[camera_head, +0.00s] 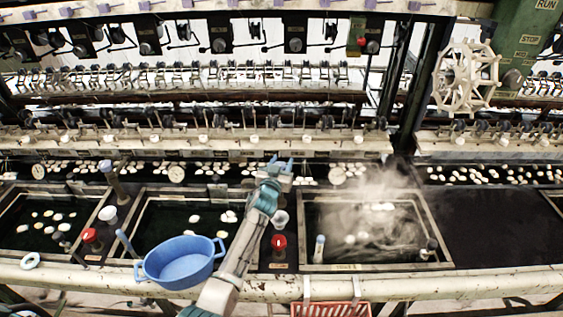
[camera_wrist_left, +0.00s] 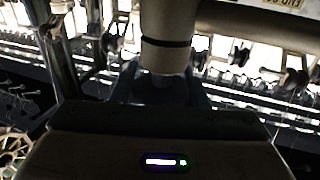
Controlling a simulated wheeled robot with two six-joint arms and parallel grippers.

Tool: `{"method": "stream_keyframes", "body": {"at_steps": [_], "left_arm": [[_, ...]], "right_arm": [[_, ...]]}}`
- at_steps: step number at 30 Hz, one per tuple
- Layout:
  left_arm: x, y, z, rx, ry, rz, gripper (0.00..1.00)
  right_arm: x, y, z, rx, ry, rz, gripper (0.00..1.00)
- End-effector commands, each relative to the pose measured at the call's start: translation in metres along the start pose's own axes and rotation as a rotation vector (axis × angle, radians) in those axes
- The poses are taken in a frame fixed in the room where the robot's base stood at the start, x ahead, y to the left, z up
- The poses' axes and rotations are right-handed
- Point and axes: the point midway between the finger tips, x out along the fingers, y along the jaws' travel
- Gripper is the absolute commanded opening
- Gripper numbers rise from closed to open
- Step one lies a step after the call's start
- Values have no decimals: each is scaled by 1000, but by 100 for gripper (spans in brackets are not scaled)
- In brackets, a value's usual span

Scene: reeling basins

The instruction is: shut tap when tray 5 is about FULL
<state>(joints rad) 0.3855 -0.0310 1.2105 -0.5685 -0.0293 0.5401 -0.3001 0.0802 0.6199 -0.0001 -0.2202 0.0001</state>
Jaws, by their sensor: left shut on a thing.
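A rectangular basin tray (camera_head: 390,266) stands right of centre, with a small label on its front rim too small to read surely. Dark water and a few pale cocoons (camera_head: 383,206) show inside it under drifting steam, which blurs its water level. My left gripper (camera_head: 279,167) is at the back of the divider left of this tray. It is shut on a pale upright cylinder with a dark band, seen in the left wrist view (camera_wrist_left: 168,45), probably the tap. Its lower part is hidden by my arm in the head view. My right gripper is not in view.
A blue two-handled tub (camera_head: 180,262) sits on the front edge left of my arm. A spoked wheel (camera_head: 465,76) and reeling machinery fill the back.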

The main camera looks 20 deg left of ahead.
Motion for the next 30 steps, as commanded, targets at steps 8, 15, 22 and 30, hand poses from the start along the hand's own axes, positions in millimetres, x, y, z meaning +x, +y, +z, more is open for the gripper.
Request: {"method": "stream_keyframes", "body": {"at_steps": [8,15,22,30], "left_arm": [[0,0,-1,1,2,1,18],[0,0,-1,1,2,1,62],[-2,0,0,0,0,0,62],[-38,0,-2,0,-2,0,62]], "right_arm": [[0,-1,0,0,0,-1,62],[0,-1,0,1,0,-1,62],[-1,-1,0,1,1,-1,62],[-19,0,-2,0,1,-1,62]]}}
